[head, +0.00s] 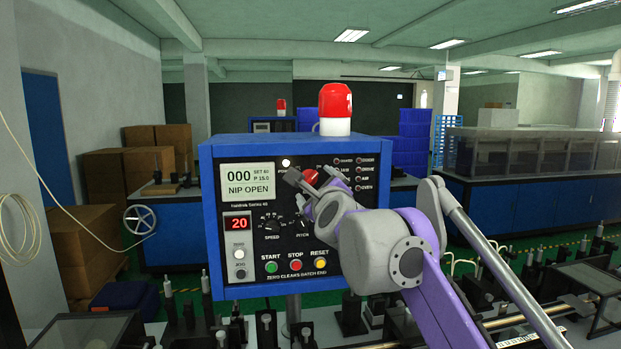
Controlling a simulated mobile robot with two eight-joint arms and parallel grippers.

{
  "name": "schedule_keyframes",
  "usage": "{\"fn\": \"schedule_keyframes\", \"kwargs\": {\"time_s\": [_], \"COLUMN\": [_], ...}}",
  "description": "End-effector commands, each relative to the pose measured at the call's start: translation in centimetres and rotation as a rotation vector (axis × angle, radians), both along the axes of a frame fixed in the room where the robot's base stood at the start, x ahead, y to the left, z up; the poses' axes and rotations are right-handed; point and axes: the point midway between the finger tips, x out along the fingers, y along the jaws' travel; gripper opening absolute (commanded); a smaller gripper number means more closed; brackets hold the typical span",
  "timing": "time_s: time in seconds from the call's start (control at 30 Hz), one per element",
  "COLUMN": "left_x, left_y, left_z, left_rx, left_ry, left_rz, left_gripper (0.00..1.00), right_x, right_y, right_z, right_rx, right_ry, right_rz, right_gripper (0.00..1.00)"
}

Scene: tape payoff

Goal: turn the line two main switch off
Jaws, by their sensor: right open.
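A blue control box (209,215) with a black front panel stands in the middle of the head view. A red knob (311,176) shows on the panel's upper middle, partly covered by my right gripper; it looks like a rotary switch, but its label and position cannot be read. My right gripper (297,190) is open and empty in front of the panel, just left of and below the red knob. I cannot tell whether it touches the panel. My left gripper is out of view.
A small display (248,185) reads "NIP OPEN". Below are green START (271,267), red STOP (296,265) and yellow RESET (321,264) buttons. A red beacon (335,104) tops the box. Another blue box with a red lamp (281,106) stands behind. Machine parts crowd the front below.

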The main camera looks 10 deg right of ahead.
Motion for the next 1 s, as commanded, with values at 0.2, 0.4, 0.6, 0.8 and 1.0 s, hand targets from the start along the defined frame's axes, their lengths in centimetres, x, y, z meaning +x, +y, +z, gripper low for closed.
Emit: {"fn": "schedule_keyframes", "kwargs": {"time_s": [0.2, 0.4, 0.6, 0.8, 1.0], "left_x": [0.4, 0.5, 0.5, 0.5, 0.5], "left_y": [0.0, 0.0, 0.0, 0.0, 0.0], "left_z": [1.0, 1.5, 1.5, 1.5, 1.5], "left_rx": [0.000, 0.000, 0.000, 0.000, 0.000], "left_ry": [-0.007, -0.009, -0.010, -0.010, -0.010], "left_rz": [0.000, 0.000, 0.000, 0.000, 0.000], "left_gripper": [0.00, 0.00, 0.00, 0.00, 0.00], "right_x": [3.7, 5.4, 5.8, 5.8, 5.8], "right_y": [-0.1, -0.1, -0.1, -0.1, 0.0], "right_z": [0.2, 0.1, 0.0, 0.0, 0.0], "right_rx": [-0.002, -0.001, -0.002, -0.002, -0.002], "right_ry": [-0.001, 0.000, 0.001, 0.001, 0.001], "right_rz": [-0.001, 0.000, 0.001, 0.001, 0.001], "right_gripper": [0.90, 0.90, 0.90, 0.85, 0.49]}}
